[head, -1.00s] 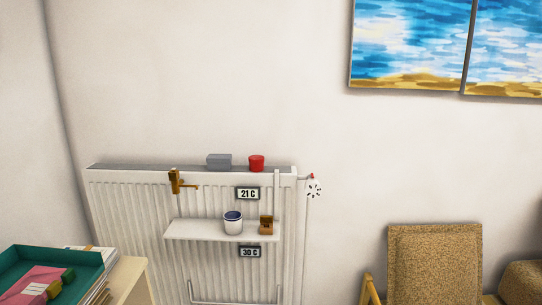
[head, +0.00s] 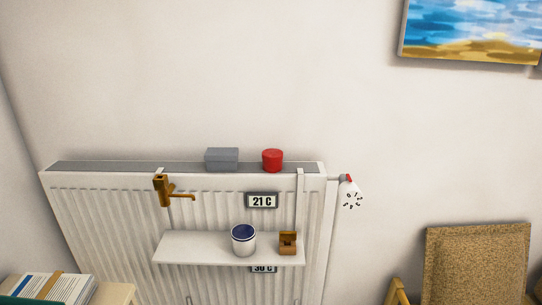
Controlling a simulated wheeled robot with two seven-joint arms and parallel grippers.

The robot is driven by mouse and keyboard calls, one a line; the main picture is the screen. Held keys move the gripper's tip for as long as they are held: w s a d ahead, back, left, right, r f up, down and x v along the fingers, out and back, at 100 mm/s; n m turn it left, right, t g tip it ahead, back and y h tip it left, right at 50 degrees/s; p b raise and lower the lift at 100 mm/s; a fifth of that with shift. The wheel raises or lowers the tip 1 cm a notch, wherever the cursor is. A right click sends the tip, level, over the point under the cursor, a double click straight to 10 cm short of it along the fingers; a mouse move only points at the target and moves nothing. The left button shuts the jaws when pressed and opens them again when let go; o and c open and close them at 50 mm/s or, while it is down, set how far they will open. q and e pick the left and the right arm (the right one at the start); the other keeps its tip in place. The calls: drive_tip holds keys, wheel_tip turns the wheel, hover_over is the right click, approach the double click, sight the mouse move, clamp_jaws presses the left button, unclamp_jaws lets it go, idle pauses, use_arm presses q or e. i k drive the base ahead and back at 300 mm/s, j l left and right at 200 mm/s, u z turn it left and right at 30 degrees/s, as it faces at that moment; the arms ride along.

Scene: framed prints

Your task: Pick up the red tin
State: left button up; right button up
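The red tin (head: 272,160) is a small round red can. It stands upright on the grey top of the white radiator (head: 100,210), right of the middle. A grey box (head: 222,159) stands on the same top, a short gap to its left. Neither of my grippers shows in the head view.
A white shelf (head: 200,248) hangs on the radiator's front with a blue-topped white pot (head: 243,240) and a small brown box (head: 288,243). A valve knob (head: 350,192) is at the right. A brown panel (head: 477,265) stands lower right.

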sight(272, 158)
drive_tip(key=i+l+u, duration=0.25)
drive_tip(key=u, duration=0.15)
drive_tip(key=i+l+u, duration=0.55)
drive_tip(key=l+u, duration=0.2)
